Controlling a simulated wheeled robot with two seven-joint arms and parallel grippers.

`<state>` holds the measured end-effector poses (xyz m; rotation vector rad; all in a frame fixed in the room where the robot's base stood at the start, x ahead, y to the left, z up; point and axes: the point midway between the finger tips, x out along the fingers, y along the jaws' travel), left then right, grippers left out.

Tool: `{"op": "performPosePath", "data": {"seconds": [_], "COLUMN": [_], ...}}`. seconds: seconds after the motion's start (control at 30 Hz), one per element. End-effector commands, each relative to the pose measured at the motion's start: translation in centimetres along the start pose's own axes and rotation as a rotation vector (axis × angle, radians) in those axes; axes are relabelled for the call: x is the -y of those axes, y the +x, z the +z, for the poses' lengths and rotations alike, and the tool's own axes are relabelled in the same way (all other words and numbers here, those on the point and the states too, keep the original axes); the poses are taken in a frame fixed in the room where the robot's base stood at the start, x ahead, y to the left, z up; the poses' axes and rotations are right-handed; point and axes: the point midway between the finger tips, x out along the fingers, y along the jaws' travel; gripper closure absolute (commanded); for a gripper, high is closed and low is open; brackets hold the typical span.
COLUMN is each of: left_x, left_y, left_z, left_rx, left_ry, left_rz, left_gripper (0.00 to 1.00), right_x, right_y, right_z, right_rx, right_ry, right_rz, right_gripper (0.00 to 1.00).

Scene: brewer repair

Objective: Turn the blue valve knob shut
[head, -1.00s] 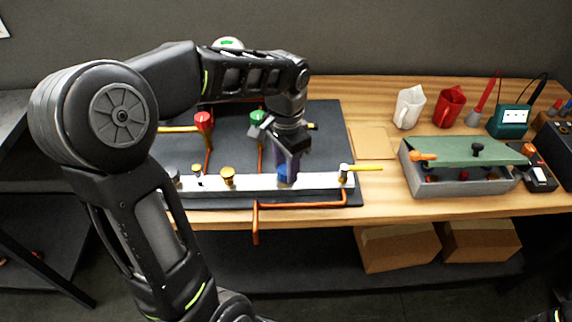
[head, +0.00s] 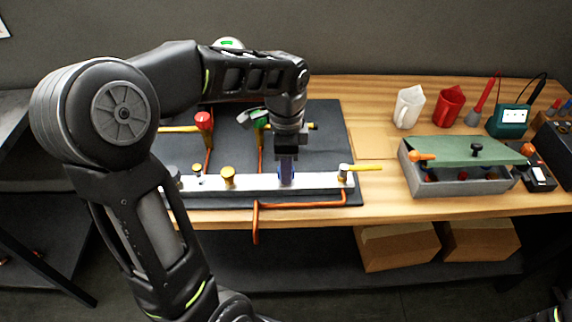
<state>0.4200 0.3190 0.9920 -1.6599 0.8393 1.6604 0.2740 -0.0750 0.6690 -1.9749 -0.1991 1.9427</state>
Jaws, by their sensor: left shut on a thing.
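The blue valve knob (head: 286,182) is on the white manifold bar (head: 258,182) at the front of the dark board, mostly covered by my gripper. My left gripper (head: 287,172) points straight down over the knob with its fingers around it, shut on it. The knob's exact angle is hidden by the fingers. Only a small dark piece at the bottom right corner may belong to my right arm; the right gripper does not show.
On the bar are a brass knob (head: 228,176) and a yellow-handled lever (head: 362,167). A red knob (head: 203,119) stands behind. A copper pipe (head: 300,205) runs along the front. To the right sits a grey box with a green lid (head: 465,152).

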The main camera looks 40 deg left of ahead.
Motion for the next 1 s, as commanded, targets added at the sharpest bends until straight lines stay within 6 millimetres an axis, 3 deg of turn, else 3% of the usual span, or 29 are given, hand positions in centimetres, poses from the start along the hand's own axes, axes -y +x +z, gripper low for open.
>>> {"op": "performPosePath", "data": {"seconds": [0.27,0.3,0.53,0.83,1.0], "left_x": [0.1,0.1,0.0,0.0,0.1], "left_y": [-0.1,-0.1,-0.1,-0.1,-1.4], "left_z": [0.0,0.0,0.0,0.0,-0.1], "left_rx": [0.000,0.000,0.000,0.000,-0.001], "left_ry": [0.003,0.003,0.002,0.001,0.000], "left_rz": [-0.003,-0.003,-0.002,-0.002,-0.004], "left_gripper": [1.00,0.63,0.44,0.43,0.43], "right_x": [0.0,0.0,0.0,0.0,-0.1], "right_y": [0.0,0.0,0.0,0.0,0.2], "right_z": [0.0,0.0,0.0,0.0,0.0], "right_rx": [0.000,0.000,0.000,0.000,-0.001], "right_ry": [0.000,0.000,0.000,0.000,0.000], "right_rz": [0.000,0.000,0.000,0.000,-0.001], "right_gripper": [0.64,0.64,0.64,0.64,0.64]}}
